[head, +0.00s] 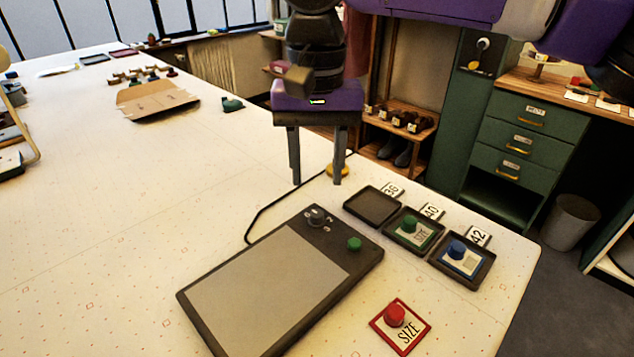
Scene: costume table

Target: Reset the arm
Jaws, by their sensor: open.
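My gripper (317,180) points straight down above the table (110,245), behind the dark tablet-like board (280,280). Its two dark fingers are apart with nothing between them. A small yellow round thing (338,171) shows near the right finger. Three dark trays stand to the right. The 38 tray (372,205) is empty. The 40 tray (430,247) holds a card with a green knob (409,225). The 42 tray (487,274) holds a card with a blue knob (457,250). A red-edged SIZE card with a red knob (395,314) lies on the table in front.
A black cord (264,209) runs from the board towards the gripper. An open cardboard piece (155,101) and a dark green object (232,104) lie farther back. Green drawers (522,140) and a bin (571,222) stand beyond the table's right edge. The table's left side is largely clear.

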